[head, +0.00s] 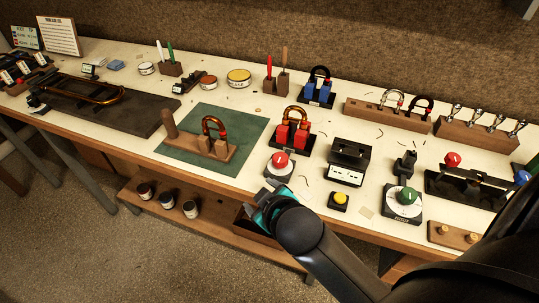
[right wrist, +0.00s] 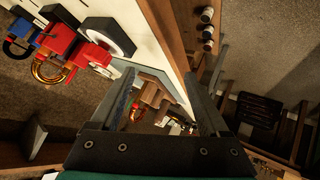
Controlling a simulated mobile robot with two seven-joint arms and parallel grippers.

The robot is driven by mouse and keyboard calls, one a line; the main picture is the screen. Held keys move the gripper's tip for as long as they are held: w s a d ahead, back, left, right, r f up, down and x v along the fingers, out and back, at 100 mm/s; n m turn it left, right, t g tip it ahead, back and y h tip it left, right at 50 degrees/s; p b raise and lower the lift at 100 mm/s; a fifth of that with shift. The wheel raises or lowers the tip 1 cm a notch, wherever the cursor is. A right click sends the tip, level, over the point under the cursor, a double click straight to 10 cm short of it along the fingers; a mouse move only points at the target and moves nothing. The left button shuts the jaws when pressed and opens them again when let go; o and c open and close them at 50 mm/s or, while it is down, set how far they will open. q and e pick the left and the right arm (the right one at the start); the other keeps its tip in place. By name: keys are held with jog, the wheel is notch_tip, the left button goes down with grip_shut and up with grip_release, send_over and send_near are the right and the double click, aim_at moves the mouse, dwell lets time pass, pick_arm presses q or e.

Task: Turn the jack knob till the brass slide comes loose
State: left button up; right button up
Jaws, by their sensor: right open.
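A brass U-shaped slide (head: 294,112) stands upright in a red block jack (head: 291,134) on a black base, mid-bench. The red knob (right wrist: 96,53) and brass slide (right wrist: 48,72) also show there, left of the fingers. My left gripper is not in view.
A wooden stand with another brass crook (head: 212,124) is on a green mat (head: 245,122) to the left. A black box (head: 348,160), a yellow button (head: 340,199) and a green-knobbed dial (head: 405,198) stand right. Several jars (head: 167,200) sit on the shelf below.

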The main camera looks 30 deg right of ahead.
jog(key=w+a+r+n+t+y, duration=0.3)
jog(key=w+r+n+t, duration=0.25)
jog(key=r, duration=0.45)
jog(key=w+a+r+n+t+y, duration=0.35)
jog(key=w+r+n, duration=0.2)
jog(key=r, duration=0.45)
jog(key=s+a+r+n+g+y, duration=0.1)
jog(key=a+r+n+g+y, duration=0.2)
jog(key=a+n+g+y, duration=0.55)
jog(key=s+a+r+n+g+y, duration=0.25)
jog(key=n+y, duration=0.25)
jog(key=n, duration=0.8)
jog(key=n+g+h, duration=0.8)
jog(key=n+h, duration=0.1)
jog(key=h, duration=1)
send_near(280, 157)
notch_tip(280, 157, down, 9)
jog(key=shift+r+b, duration=0.2)
jog(key=shift+b, duration=0.1)
